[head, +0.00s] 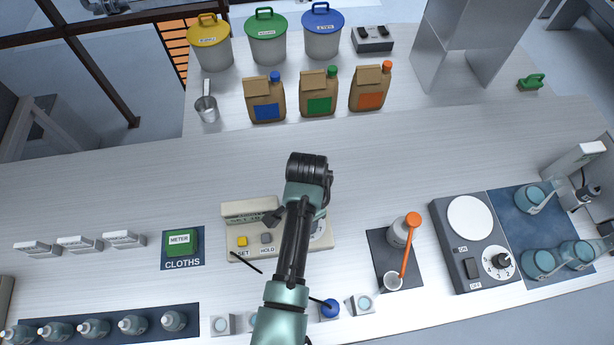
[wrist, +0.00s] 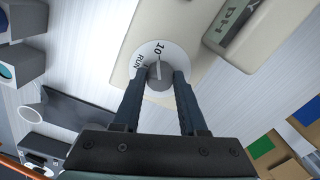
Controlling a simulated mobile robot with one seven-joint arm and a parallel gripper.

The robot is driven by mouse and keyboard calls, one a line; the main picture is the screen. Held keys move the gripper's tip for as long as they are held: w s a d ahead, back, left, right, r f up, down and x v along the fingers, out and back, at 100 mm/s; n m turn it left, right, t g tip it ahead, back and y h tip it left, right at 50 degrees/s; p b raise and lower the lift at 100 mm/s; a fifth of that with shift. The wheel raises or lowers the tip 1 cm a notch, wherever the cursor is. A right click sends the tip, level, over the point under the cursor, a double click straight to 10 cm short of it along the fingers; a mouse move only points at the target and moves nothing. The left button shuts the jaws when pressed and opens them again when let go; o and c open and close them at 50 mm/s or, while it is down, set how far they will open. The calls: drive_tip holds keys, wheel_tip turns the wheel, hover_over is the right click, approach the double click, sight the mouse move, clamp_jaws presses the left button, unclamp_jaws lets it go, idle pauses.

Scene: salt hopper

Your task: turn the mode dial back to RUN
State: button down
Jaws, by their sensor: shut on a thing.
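The mode dial (wrist: 161,77) is a grey knob on a round white plate (wrist: 178,54) in the wrist view. The plate carries the marks "RUN", at the lower left, and "10", at the top. A pale line on the knob points up, about toward the "10". My gripper (wrist: 161,82) is shut on the knob, one dark finger on each side. In the head view, the cream meter box (head: 238,257) with a yellow button (head: 242,241) and a grey button (head: 266,238) sits under my arm. My arm hides most of the dial and the fingertips there.
A green meter cloth (head: 181,242) lies left.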

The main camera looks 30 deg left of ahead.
drive_tip(key=n+p, duration=0.2)
drive_tip(key=n, duration=0.3)
drive_tip(key=shift+d+r+n, duration=0.1)
drive_tip(key=shift+n, duration=0.3)
drive_tip(key=n+p, duration=0.1)
drive_tip(key=n, duration=0.4)
drive_tip(key=shift+w, duration=0.1)
idle(0.3)
drive_tip(key=shift+c, duration=2.2)
unclamp_jaws()
wheel_tip(320, 180, up, 13)
drive_tip(key=b, duration=0.1)
drive_tip(key=shift+b, duration=0.35)
